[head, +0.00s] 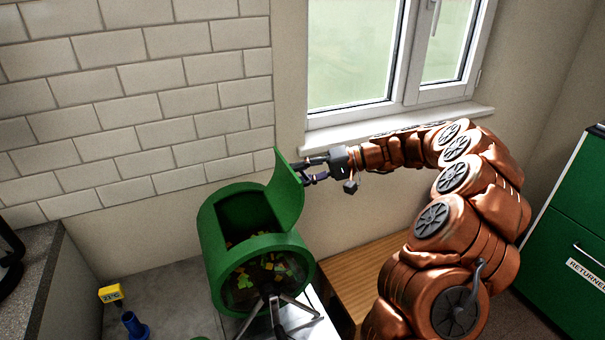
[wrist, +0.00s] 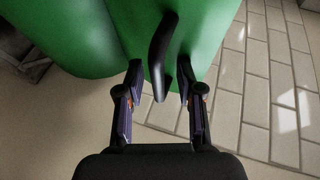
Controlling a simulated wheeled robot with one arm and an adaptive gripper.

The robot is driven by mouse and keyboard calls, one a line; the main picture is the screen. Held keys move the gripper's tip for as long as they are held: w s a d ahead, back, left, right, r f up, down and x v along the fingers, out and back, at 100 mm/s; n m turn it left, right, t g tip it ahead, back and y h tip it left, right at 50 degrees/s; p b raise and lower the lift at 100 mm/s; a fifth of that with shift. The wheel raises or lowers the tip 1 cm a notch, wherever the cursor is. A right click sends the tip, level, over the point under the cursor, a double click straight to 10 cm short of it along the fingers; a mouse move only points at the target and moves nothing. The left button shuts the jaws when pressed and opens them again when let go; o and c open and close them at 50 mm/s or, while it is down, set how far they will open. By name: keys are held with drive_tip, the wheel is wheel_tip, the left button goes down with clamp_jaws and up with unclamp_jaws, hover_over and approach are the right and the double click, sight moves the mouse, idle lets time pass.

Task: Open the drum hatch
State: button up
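The green drum (head: 216,243) lies on its side on a metal stand. Its curved hatch (head: 288,190) stands raised at the right edge of the opening, so the dark inside shows. In the wrist view the hatch (wrist: 205,25) fills the top middle, with a curved black handle (wrist: 160,55) on it. My gripper (head: 308,169) is beside the outer face of the hatch. In the wrist view my gripper (wrist: 160,80) has its fingers apart, one on each side of the handle, with visible gaps. The handle's contact with the fingers cannot be made out in the head view.
Coloured scraps (head: 270,274) lie in the drum. A wooden bench (head: 350,285) is right of the drum, with a green drawer cabinet (head: 575,235) at far right. A window sill (head: 400,124) runs behind my arm.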

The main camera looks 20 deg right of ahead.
drive_tip(key=v, duration=1.2)
idle(0.6)
